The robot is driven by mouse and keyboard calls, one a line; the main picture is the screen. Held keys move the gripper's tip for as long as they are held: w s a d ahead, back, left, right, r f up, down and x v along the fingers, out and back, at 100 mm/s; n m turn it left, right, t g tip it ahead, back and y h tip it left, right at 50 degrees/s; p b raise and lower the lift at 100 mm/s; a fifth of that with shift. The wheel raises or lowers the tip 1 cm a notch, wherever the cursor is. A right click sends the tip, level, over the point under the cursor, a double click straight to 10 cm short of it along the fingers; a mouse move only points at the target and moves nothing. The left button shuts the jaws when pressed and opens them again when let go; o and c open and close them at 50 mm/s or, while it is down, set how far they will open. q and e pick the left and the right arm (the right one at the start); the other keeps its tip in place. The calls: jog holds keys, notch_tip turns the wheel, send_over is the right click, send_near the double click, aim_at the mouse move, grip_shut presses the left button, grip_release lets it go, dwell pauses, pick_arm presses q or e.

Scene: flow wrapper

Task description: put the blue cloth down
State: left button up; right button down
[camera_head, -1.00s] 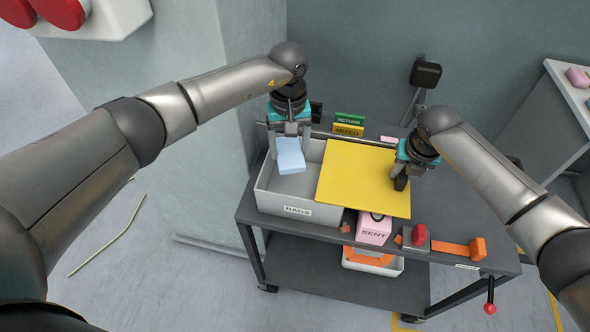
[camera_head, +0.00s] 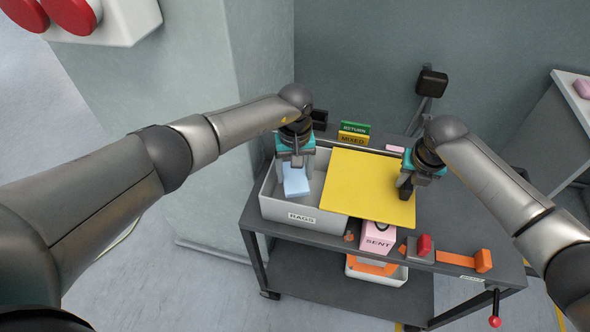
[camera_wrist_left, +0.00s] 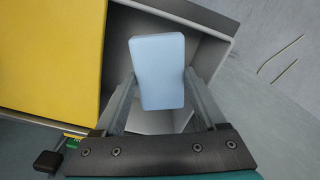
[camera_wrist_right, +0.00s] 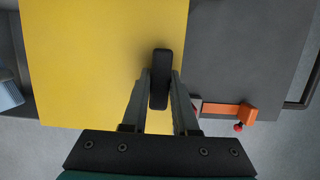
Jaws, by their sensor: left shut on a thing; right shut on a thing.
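The blue cloth (camera_head: 296,181) is a light blue folded pad. My left gripper (camera_head: 296,162) is shut on it, inside or just over the open left part of the grey RAGS bin (camera_head: 300,218). In the left wrist view the cloth (camera_wrist_left: 157,72) sits between the fingertips, with bin walls around it. I cannot tell whether it touches the bin floor. My right gripper (camera_head: 405,190) is shut on a black handle (camera_wrist_right: 160,80) at the right edge of a yellow panel (camera_head: 362,185). The panel covers the right part of the bin.
A pink SENT box (camera_head: 378,238) stands in front of the panel. A red-knobbed block (camera_head: 424,246) and an orange strip (camera_head: 456,259) lie to its right on the dark cart (camera_head: 480,230). MIXED (camera_head: 353,138) and RETURN (camera_head: 355,127) signs stand behind.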

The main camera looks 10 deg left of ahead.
aim_at(295, 176)
pick_arm(q)
jog(key=shift+f, duration=0.3)
pick_arm(e)
jog(key=shift+w+d+r, duration=0.1)
pick_arm(q)
jog(key=o, duration=1.2)
jog(key=shift+o, duration=0.2)
jog(key=shift+r, duration=0.15)
notch_tip(295, 176, up, 13)
